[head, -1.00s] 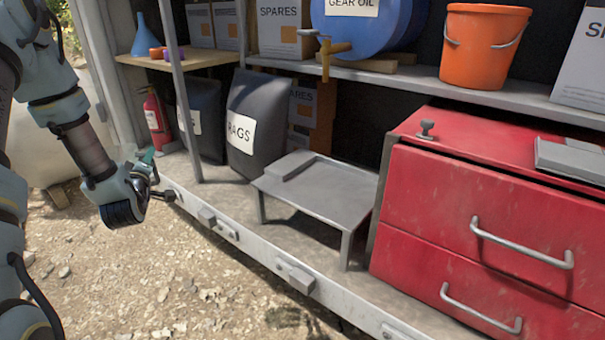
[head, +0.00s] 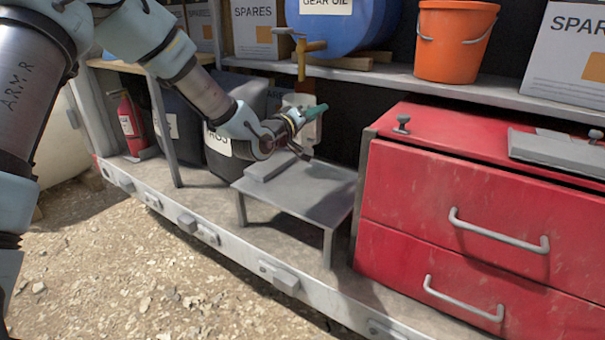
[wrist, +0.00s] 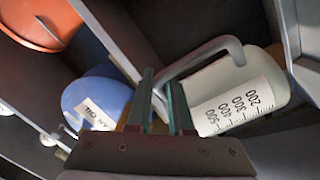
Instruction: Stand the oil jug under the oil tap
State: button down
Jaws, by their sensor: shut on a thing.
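The pale translucent oil jug (wrist: 245,85) has a grey handle and a printed volume scale. My gripper (wrist: 161,100) is shut on its handle in the wrist view. In the head view my gripper (head: 314,112) holds the jug (head: 309,133) over the back of the low grey stand (head: 310,192), below the brass oil tap (head: 302,58). The jug looks roughly upright there; my gripper partly covers it. I cannot tell whether its base touches the stand. The tap sits on the blue gear oil drum (head: 350,25), which also shows in the wrist view (wrist: 98,97).
A red drawer cabinet (head: 450,185) stands close on the stand's right. A dark rags bag (head: 225,165) is on its left. The shelf edge (head: 420,82) runs above, with an orange bucket (head: 455,40). The stand's front is clear.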

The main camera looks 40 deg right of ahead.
aim_at(317, 133)
jog(key=f, duration=0.5)
jog(key=shift+s+d, duration=0.25)
jog(key=shift+s, duration=0.1)
jog(key=shift+f, duration=2.45)
jog(key=shift+f+b, duration=0.15)
jog(key=shift+b, duration=0.2)
jog(key=c, duration=0.8)
grip_release()
jog(key=shift+r, duration=0.2)
